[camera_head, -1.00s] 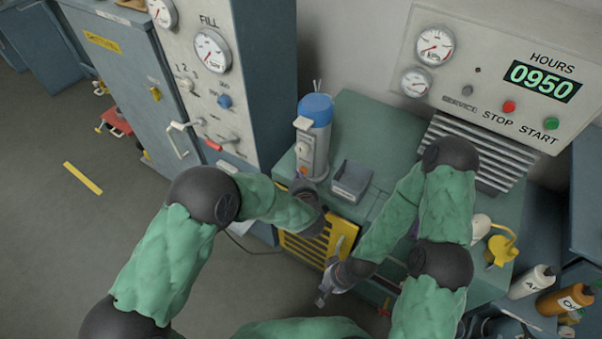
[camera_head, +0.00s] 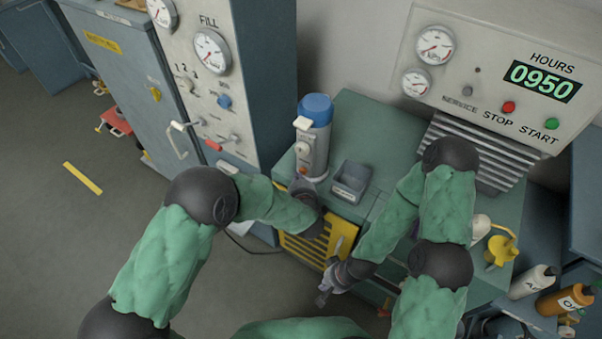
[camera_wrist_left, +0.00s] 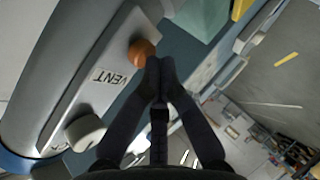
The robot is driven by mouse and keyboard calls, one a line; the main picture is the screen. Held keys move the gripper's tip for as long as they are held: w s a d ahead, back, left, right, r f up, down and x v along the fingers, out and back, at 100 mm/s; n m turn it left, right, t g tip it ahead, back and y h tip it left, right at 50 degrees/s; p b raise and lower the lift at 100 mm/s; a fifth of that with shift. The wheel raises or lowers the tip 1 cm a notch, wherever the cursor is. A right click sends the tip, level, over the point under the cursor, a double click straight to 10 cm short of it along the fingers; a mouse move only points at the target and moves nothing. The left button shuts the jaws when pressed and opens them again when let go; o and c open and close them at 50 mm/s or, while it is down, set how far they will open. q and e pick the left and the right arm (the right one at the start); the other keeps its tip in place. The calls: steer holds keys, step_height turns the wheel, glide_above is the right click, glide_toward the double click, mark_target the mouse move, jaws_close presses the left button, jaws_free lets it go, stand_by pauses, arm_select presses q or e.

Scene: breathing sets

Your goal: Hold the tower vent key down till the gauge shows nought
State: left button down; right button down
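The tower (camera_head: 320,140) is a grey upright cylinder with a blue cap on the green bench. Its orange vent key (camera_head: 302,171) sits low on its front plate; in the left wrist view the key (camera_wrist_left: 141,52) is a round orange knob beside the word VENT. My left gripper (camera_wrist_left: 160,62) is shut and empty, its fingertips close beside the key; I cannot tell whether they touch it. In the head view, my left gripper (camera_head: 301,186) is partly hidden by its wrist. My right gripper (camera_head: 322,297) hangs low before the bench; its fingers are unclear. No tower gauge reading is legible.
The fill panel (camera_head: 205,110) with gauges and levers is to the left. A machine panel (camera_head: 480,75) behind reads 0950.

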arm_select(q)
steer(key=shift+s+a, duration=0.45)
steer(key=shift+s, duration=0.15)
steer(key=shift+s, duration=0.1)
steer(key=shift+s+a, duration=0.75)
steer(key=shift+s, duration=0.25)
steer(key=shift+s+a, duration=0.75)
steer(key=shift+s, duration=0.25)
